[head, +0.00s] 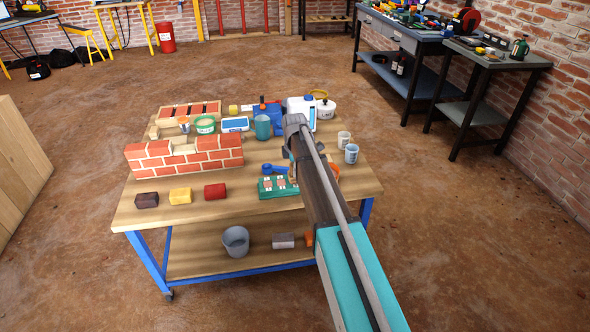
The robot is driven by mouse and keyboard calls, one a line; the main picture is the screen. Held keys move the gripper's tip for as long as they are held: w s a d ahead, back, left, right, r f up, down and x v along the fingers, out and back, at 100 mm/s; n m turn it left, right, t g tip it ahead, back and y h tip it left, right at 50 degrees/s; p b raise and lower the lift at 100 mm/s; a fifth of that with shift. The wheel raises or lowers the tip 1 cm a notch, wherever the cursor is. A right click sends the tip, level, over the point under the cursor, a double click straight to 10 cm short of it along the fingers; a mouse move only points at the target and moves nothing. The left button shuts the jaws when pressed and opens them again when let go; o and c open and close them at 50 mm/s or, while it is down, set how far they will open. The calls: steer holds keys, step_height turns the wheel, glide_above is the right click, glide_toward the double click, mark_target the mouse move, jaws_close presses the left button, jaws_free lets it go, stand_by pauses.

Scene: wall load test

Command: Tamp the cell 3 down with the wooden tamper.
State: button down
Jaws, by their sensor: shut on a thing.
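The green mould block (278,188) with several cells lies near the table's front, left of my arm. Pale pinkish fill shows in its cells; which one is cell 3 I cannot tell. My gripper (289,156) is mostly hidden behind my own arm; only a dark sliver shows above the block's right end. It is shut on what seems to be the wooden tamper (293,174), a small brown strip at the arm's left edge. Whether the tamper touches the fill is hidden.
A brick wall piece (185,153) stands on the left of the wooden table (240,208), with three coloured blocks in front. A blue scoop (275,169) lies just behind the mould. Cups (351,153) stand at right; tubs, a scale and bottles crowd the back.

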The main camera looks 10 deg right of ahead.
steer(key=shift+f+b, duration=0.5)
steer(key=shift+b, duration=0.05)
stand_by(2.0)
steer(key=shift+r, duration=0.1)
steer(key=shift+r+p, duration=3.4)
steer(key=shift+p, duration=0.15)
